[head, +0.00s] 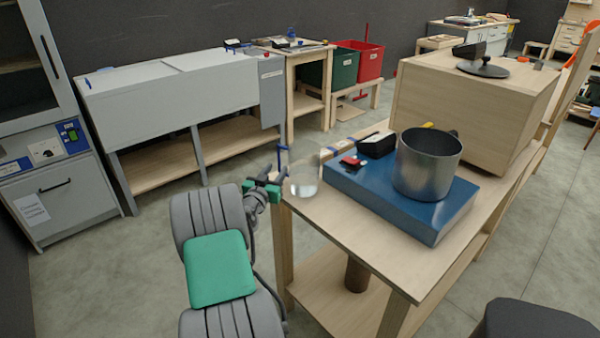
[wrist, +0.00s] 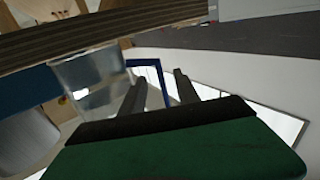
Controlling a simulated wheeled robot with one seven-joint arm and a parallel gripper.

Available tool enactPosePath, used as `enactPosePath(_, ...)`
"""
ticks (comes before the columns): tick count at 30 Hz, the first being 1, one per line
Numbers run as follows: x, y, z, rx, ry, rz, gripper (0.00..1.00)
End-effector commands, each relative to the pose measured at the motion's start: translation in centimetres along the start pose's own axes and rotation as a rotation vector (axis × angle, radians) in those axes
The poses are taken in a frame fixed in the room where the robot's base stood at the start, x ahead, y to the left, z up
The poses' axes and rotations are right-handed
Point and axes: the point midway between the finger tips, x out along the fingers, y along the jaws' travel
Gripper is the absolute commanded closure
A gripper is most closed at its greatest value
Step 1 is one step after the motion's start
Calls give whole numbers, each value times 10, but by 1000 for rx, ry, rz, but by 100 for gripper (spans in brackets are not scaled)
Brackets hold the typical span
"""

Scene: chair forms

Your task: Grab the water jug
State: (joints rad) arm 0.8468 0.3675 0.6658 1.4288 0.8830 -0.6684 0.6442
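The water jug (head: 304,181) is clear, with water in its lower part and a blue handle (head: 282,156). It stands upright at the near left corner of the wooden table. My gripper (head: 266,184) is just left of the jug, at the handle side. In the wrist view the jug (wrist: 90,84) is left of my gripper (wrist: 160,76). Its two dark fingers are apart, and the upright bar of the blue handle (wrist: 163,84) shows between them. I see no finger closed on the handle; contact is unclear.
On the table (head: 347,226), a blue box-like plate (head: 378,205) carries a steel pot (head: 428,165) and a black device (head: 377,144) right of the jug. A large wooden box (head: 470,105) stands behind. Floor is open left of the table.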

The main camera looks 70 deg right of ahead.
Motion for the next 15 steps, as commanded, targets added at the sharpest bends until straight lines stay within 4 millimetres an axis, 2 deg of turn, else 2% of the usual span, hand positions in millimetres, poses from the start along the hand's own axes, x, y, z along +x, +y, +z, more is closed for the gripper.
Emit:
enactPosePath(3,23,1,-2,2,0,3,62)
enactPosePath(6,35,0,-1,1,-1,1,62)
enactPosePath(13,38,-1,0,0,-1,-2,62)
enactPosePath(15,38,-1,0,0,-1,-2,68)
